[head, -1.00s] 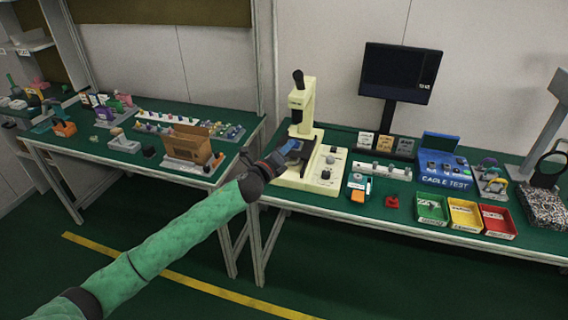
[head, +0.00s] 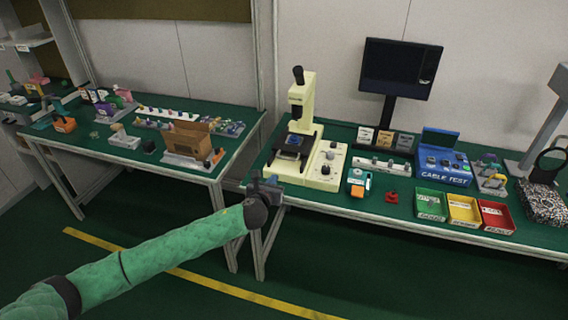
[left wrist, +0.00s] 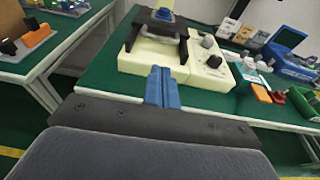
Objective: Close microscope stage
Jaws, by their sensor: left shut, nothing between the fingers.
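The cream microscope (head: 302,105) stands upright at the left end of the right table. Its dark stage (head: 289,145) sits over the cream base, with a small blue piece (head: 293,139) on top. The stage also shows at the top of the left wrist view (left wrist: 158,27), with the blue piece (left wrist: 164,14) on it. My left gripper (head: 269,183) is at the table's front edge, in front of the microscope and apart from it. Its blue fingers (left wrist: 161,84) are together and empty, pointing toward the microscope base. My right gripper is not in view.
A control panel with knobs (head: 326,165) adjoins the microscope base on the right. An orange and teal device (head: 359,183), a red-based knob (head: 391,196) and coloured bins (head: 464,209) stand farther right. A gap separates this table from the left table (head: 150,165).

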